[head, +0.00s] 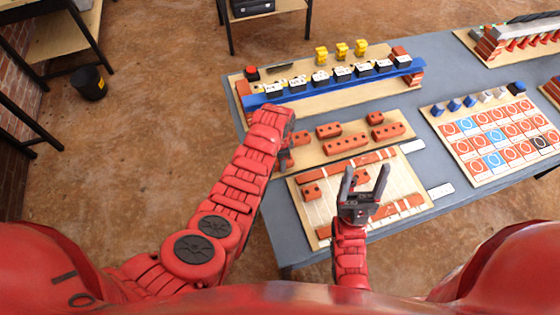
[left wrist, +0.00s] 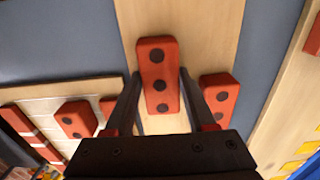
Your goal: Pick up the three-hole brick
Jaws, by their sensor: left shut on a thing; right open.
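The three-hole brick (left wrist: 160,75) is red with dark round holes and lies between the fingers of my left gripper in the left wrist view. My left gripper (left wrist: 158,92) is shut on it, near the left end of the wooden brick board (head: 400,140). In the head view my left gripper (head: 286,158) largely hides this brick. I cannot tell whether the brick touches the board. My right gripper (head: 369,178) is open and empty above the lined board (head: 325,215).
A two-hole brick (left wrist: 220,97) sits close beside my left gripper's finger. Several other red bricks, including a long brick (head: 346,144), lie on the brick board. A blue beam (head: 330,86) with weights stands behind. A card board (head: 495,135) is at the right.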

